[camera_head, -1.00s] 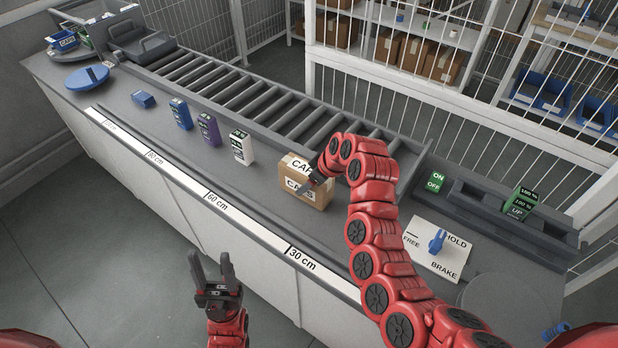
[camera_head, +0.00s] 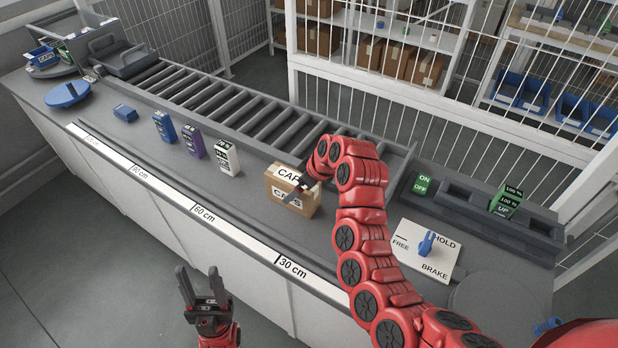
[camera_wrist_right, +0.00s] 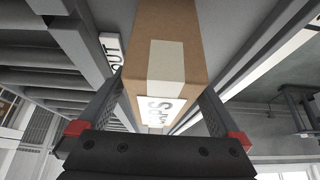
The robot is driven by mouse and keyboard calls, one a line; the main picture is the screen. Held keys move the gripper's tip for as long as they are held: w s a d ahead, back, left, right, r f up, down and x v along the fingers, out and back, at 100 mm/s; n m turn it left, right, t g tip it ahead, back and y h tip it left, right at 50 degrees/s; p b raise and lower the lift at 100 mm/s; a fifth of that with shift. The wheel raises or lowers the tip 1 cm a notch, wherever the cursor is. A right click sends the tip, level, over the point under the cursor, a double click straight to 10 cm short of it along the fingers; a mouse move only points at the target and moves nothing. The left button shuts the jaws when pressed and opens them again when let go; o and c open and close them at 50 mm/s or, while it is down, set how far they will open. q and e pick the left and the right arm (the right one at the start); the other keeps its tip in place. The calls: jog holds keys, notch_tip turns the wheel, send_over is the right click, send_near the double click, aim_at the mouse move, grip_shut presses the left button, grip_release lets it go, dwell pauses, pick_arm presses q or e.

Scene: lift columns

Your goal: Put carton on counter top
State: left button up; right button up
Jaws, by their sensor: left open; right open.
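The carton (camera_head: 291,199) is a brown box with white labels. In the head view it stands on the grey counter top (camera_head: 262,224), in front of the roller conveyor. My right gripper (camera_head: 299,190) is at the carton's right side, and the arm partly hides that side. In the right wrist view the carton (camera_wrist_right: 167,60) lies between the two spread fingers of my right gripper (camera_wrist_right: 160,112). I cannot tell whether the fingers touch it. My left gripper (camera_head: 199,285) is open and empty, in front of the counter.
Several small boxes, including a white one (camera_head: 227,158) and a purple one (camera_head: 192,141), stand left of the carton. The roller conveyor (camera_head: 235,108) runs behind. A FREE/HOLD/BRAKE panel (camera_head: 414,258) with a blue knob lies to the right. Wire fencing stands behind.

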jog(key=b+v, duration=0.1)
jog(key=v, duration=0.2)
jog(key=shift+d, duration=0.1)
jog(key=p+v, duration=0.3)
jog(key=v, duration=0.3)
jog(key=shift+s+d+r, duration=0.15)
jog(key=shift+s+r, duration=0.05)
jog(key=shift+r, duration=0.3)
